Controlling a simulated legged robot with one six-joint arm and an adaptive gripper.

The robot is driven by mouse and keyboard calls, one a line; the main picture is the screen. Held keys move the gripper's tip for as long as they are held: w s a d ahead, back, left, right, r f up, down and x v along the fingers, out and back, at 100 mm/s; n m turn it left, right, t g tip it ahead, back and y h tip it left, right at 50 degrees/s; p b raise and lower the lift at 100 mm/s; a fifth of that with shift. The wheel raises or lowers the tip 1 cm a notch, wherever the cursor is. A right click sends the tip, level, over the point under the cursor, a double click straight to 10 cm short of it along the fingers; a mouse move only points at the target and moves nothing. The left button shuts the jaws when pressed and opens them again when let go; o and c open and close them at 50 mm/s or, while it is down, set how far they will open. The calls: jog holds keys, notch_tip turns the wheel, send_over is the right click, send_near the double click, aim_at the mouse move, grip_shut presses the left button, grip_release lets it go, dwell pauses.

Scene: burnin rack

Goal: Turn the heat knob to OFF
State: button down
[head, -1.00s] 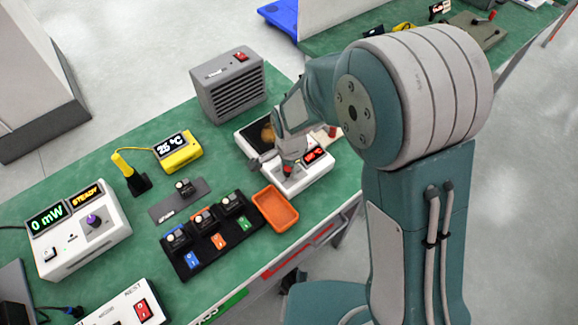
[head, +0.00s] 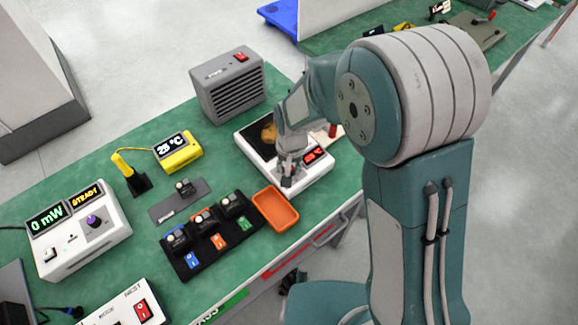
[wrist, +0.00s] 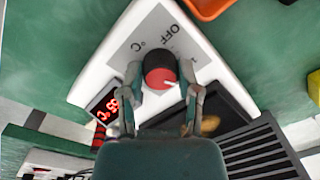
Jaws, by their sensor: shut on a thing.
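The heat knob (wrist: 160,72) is round, red and black, on the front of a white hotplate (head: 311,180). The hotplate also shows in the wrist view (wrist: 120,62), with the word OFF printed beyond the knob. A short pale mark shows on the knob's red face; its exact setting is hard to read. My gripper (wrist: 161,78) has one finger on each side of the knob and is shut on it. In the head view my gripper (head: 288,178) covers the knob. A red-lit display (wrist: 106,106) in °C sits beside the knob.
A dark plate with a round tan item (head: 268,132) lies behind my gripper. A grey vented box (head: 228,88) stands behind the hotplate. An orange tray (head: 275,209) lies in front. A yellow thermometer (head: 178,152) reads 25 °C.

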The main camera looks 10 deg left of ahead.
jog(key=n, duration=0.4)
jog(key=shift+n, duration=0.4)
jog(key=n, duration=0.5)
jog(key=shift+g, duration=0.3)
jog(key=n, duration=0.5)
jog(key=shift+h, duration=0.3)
jog(key=n, duration=0.4)
jog(key=shift+n, duration=0.4)
jog(key=shift+c, duration=1.5)
grip_release()
jog(key=shift+w+a, duration=0.1)
